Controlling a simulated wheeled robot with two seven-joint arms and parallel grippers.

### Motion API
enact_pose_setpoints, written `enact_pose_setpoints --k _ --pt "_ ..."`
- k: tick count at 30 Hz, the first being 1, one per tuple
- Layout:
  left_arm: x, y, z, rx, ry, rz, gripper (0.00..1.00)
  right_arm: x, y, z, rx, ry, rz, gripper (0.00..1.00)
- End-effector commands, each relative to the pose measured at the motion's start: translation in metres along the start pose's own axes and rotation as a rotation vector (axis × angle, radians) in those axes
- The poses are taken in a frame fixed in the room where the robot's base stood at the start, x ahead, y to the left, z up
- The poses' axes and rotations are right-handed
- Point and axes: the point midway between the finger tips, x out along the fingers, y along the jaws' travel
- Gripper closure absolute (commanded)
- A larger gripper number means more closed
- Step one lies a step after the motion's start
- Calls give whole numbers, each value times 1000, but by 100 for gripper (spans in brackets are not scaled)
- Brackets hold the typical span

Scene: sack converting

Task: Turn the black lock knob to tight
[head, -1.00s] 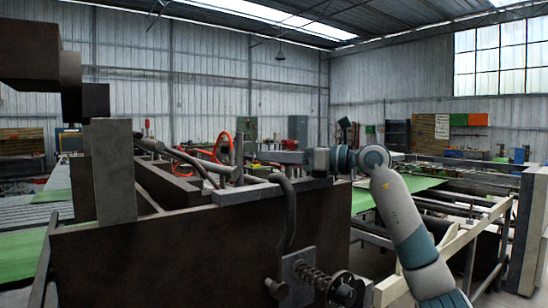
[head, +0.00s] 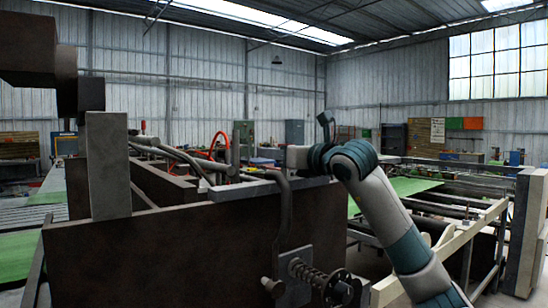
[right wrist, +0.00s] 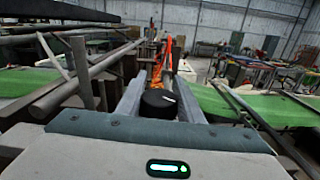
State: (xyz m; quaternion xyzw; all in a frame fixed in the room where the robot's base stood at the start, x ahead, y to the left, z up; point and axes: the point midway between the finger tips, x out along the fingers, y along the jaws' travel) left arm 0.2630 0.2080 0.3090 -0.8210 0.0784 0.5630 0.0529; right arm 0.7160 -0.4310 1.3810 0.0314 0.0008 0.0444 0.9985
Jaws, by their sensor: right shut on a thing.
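The black lock knob (right wrist: 158,103) is a round black cap with a small pale mark on its top, seen in the middle of the right wrist view. My right gripper (right wrist: 159,88) has one grey finger on each side of the knob and is shut on it. In the head view my right gripper (head: 292,157) reaches left over the top edge of the dark machine frame (head: 180,250). The knob cannot be made out there. My left gripper is not in view.
Grey pipes (head: 284,215) and a spring-loaded shaft with a handwheel (head: 338,289) are on the near side of the machine. Green sheet (head: 405,186) lies on the conveyor at right.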

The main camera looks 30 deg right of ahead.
Motion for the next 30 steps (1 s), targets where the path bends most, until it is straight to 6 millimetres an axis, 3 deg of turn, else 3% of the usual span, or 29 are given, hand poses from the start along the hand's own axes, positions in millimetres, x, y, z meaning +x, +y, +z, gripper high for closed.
enact_pose_setpoints --k 12,13,15,30 --pt "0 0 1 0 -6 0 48 0 0 -1 0 3 -11 89" --pt "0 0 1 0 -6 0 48 0 0 -1 0 3 -10 62" --pt "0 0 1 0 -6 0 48 0 0 -1 0 3 -10 48" --pt "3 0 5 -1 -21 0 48 -8 -1 -1 0 0 -10 48"
